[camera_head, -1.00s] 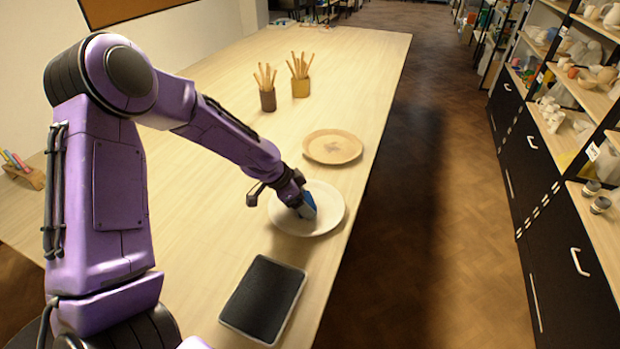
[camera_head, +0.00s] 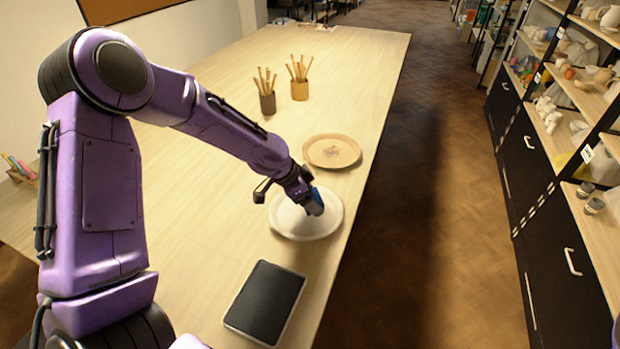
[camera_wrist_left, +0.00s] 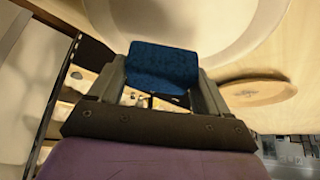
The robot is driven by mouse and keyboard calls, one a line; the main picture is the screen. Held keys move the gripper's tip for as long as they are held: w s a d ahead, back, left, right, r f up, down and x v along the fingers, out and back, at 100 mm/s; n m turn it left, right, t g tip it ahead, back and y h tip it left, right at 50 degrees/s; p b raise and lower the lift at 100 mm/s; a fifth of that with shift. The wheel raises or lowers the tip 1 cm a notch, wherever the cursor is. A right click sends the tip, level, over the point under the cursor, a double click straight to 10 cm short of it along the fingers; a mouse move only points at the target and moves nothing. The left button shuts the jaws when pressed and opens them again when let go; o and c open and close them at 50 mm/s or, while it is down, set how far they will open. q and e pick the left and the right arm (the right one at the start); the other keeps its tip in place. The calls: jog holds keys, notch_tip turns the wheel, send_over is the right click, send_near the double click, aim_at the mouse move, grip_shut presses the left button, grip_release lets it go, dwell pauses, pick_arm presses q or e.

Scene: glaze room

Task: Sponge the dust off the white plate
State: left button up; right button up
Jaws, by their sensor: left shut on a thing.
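The white plate (camera_head: 290,222) lies on the table near its right edge; part of it also shows in the left wrist view (camera_wrist_left: 228,48). My left gripper (camera_head: 312,204) is over the right part of the plate, shut on a blue sponge (camera_head: 316,195). The sponge (camera_wrist_left: 162,66) sits between the two fingers in the left wrist view. Whether the sponge touches the plate I cannot tell. No dust can be made out on the visible part of the plate. My right gripper is not in view.
A round wooden plate (camera_head: 332,151) lies just beyond the white plate. A dark tray-like slab (camera_head: 265,302) lies nearer. Two pots of sticks, one brown (camera_head: 268,103) and one yellow (camera_head: 300,89), stand farther back.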

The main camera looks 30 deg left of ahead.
pick_arm(q)
notch_tip(320, 180, up, 3)
jog(key=shift+w+f+p, duration=0.1)
jog(key=shift+p, duration=0.85)
jog(key=shift+r+p, duration=0.35)
jog(key=shift+r, duration=0.15)
